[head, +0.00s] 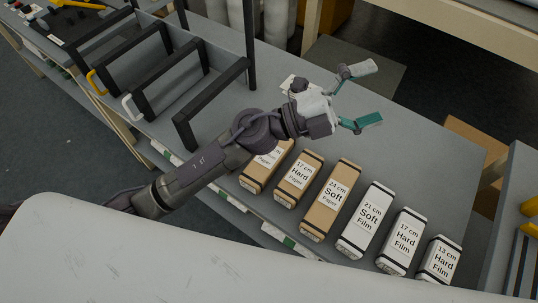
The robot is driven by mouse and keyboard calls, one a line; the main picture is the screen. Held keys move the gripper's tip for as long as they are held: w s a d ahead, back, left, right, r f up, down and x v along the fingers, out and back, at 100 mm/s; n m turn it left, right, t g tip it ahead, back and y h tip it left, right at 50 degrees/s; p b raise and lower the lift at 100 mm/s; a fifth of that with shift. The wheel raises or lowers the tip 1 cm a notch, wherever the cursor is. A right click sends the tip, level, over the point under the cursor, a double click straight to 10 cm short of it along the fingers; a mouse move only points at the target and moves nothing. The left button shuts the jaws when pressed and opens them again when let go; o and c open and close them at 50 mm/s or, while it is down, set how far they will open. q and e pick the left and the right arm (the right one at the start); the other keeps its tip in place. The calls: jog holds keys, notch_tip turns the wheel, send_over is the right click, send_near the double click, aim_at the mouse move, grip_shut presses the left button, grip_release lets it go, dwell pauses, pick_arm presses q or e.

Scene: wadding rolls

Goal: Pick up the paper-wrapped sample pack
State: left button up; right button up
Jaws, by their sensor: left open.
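My left gripper (367,94) is open and empty, with its two teal-grey fingers spread wide above the grey table (430,130). Three brown paper-wrapped packs lie in a row on the table, below and in front of it. One reads "24 cm Soft Paper" (321,222), one "17 cm Hard Paper" (293,193). The leftmost paper pack (256,178) is partly hidden by my left forearm and its label is only partly readable. No label in view says "sample". A small white item (287,84) shows behind my left wrist, mostly hidden. My right gripper is not in view.
White film packs continue the row to the right: "21 cm Soft Film" (359,243), "17 cm Hard Film" (393,262) and "13 cm Hard Film" (432,268). A black frame rack (190,105) stands at left. White rolls (275,20) stand behind. The table right of my gripper is clear.

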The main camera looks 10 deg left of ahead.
pick_arm(q)
jog(key=s+d+f+m+g+y, duration=0.2)
jog(key=s+d+f+m+g, duration=0.15)
jog(key=m+g, duration=0.3)
jog(key=m+g+y+p, duration=0.15)
jog(key=m+y, duration=0.25)
jog(key=y, duration=1.5)
send_over(269, 155)
jog(key=f, duration=2.3)
jog(key=shift+w+a+f, duration=0.15)
jog(key=shift+w+f, duration=0.05)
jog(key=shift+f, duration=0.65)
jog(key=f, duration=0.1)
jog(key=f+p, duration=0.2)
jog(key=f, duration=0.1)
jog(key=shift+s+d+f, duration=0.1)
jog(key=shift+s+d, duration=0.1)
jog(key=shift+s, duration=0.05)
jog(key=shift+f, duration=0.5)
jog(key=c, duration=1.2)
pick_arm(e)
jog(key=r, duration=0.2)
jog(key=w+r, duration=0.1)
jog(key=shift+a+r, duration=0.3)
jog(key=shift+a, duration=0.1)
pick_arm(q)
jog(key=shift+w+r, duration=0.1)
